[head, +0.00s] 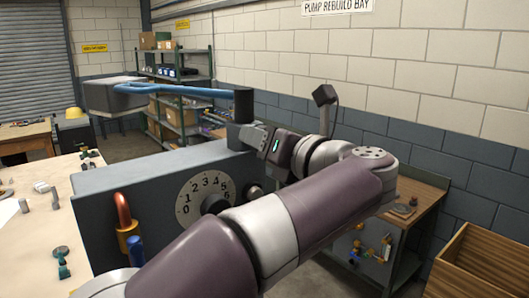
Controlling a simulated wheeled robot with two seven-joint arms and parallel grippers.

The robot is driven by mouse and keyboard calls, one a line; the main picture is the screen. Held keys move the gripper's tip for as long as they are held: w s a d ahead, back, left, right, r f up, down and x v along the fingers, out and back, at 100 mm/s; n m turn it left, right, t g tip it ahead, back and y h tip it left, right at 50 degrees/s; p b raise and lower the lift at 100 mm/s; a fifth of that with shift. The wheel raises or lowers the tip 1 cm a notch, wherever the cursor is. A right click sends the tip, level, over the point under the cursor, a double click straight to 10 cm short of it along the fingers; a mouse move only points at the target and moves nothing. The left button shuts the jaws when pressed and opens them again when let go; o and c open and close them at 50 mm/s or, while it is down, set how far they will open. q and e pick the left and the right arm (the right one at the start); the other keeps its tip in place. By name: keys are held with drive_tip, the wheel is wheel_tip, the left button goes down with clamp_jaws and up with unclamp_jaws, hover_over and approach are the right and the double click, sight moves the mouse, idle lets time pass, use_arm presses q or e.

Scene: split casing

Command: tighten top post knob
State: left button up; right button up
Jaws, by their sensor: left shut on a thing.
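A grey casing (150,178) with a pale dial numbered 0 to 6 (205,196) stands on the left bench. A black cylindrical knob (243,103) stands upright above the casing's far right end, at the end of a blue curved bar (185,90). I take it for the top post knob. My left gripper (240,136) comes in from the right at the knob's foot and is shut on it; the fingertips are small and the exact contact is partly hidden. My left arm crosses the foreground and hides the casing's lower right. My right gripper is out of view.
A red-orange handle (123,212) stands at the casing's front left. Small parts lie on the pale bench top (28,240). A wooden bench (425,195) and a wooden crate (485,262) stand at right. Shelving (180,75) stands at the back.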

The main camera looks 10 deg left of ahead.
use_arm(q)
drive_tip(key=m, duration=0.7)
drive_tip(key=shift+m+g+p, duration=0.3)
drive_tip(key=shift+p, duration=0.05)
drive_tip(key=shift+w+m+g+p, duration=0.1)
drive_tip(key=shift+m+g+p, duration=0.25)
drive_tip(key=shift+m, duration=1.05)
drive_tip(key=shift+f, duration=0.1)
drive_tip(key=o, duration=1)
drive_tip(key=shift+d, duration=0.1)
drive_tip(key=shift+d, duration=0.1)
drive_tip(key=b+v, duration=0.4)
drive_tip(key=v, duration=0.8)
drive_tip(key=shift+s+d+f, duration=0.15)
drive_tip(key=shift+s+d, duration=0.1)
drive_tip(key=shift+d, duration=0.05)
